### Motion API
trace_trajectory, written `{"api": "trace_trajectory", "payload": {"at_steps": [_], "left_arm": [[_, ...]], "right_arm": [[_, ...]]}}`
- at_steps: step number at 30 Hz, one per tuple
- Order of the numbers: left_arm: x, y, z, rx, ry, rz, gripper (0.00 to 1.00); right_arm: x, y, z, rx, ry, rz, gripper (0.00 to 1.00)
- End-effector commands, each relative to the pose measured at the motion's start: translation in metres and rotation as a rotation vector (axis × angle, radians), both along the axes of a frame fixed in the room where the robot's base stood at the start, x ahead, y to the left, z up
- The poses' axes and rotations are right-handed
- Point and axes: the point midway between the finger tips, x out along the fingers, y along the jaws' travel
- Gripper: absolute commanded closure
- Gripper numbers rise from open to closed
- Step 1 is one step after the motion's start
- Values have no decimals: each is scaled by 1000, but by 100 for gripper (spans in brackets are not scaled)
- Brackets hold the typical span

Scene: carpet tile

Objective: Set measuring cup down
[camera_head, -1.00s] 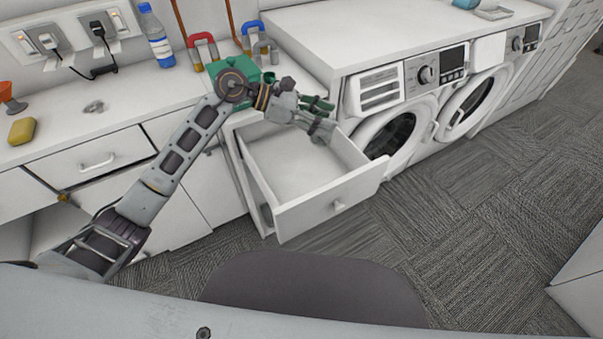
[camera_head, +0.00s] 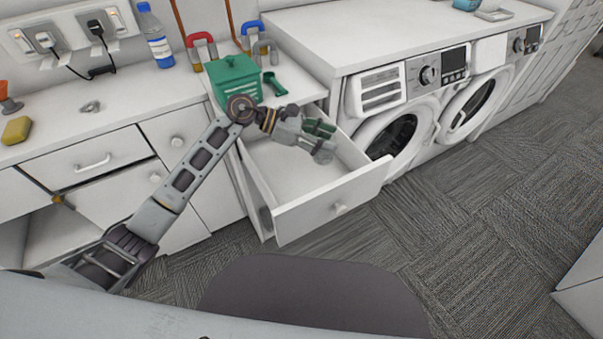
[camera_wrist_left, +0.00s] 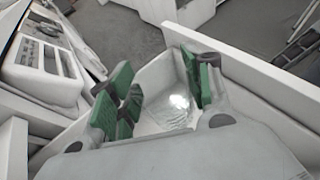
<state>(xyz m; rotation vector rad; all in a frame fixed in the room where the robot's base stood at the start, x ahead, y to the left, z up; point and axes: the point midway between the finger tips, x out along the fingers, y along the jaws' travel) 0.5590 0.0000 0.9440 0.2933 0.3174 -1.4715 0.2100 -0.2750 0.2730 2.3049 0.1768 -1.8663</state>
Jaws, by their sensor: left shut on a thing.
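My left gripper (camera_head: 320,138) has green finger pads and is over the open drawer (camera_head: 308,215). It is shut on the measuring cup (camera_head: 323,154), a small, clear-greyish piece at the fingertips. In the left wrist view, the measuring cup (camera_wrist_left: 176,112) shows as a shiny, see-through shape between the green pads of the left gripper (camera_wrist_left: 160,95), with the pale drawer behind. The fingers hide part of the cup. I cannot tell whether it touches the drawer floor. My right gripper is not in view.
The drawer looks otherwise empty; its raised walls surround the space below the gripper. A green lidded box (camera_head: 234,80) and green scoop (camera_head: 275,84) stand on the counter behind. Washing machines (camera_head: 395,128) are to the right. A bottle (camera_head: 155,38) stands at the back left.

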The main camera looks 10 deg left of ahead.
Motion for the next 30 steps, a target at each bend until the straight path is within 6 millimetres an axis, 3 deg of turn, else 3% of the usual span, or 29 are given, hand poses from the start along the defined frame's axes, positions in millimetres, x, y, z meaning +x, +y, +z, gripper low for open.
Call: {"api": "trace_trajectory", "payload": {"at_steps": [11,24,30], "left_arm": [[0,0,-3,0,1,0,66],[0,0,-55,-2,2,0,66],[0,0,-62,0,0,0,66]], "right_arm": [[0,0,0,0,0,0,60],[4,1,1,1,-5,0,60],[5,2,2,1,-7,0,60]]}}
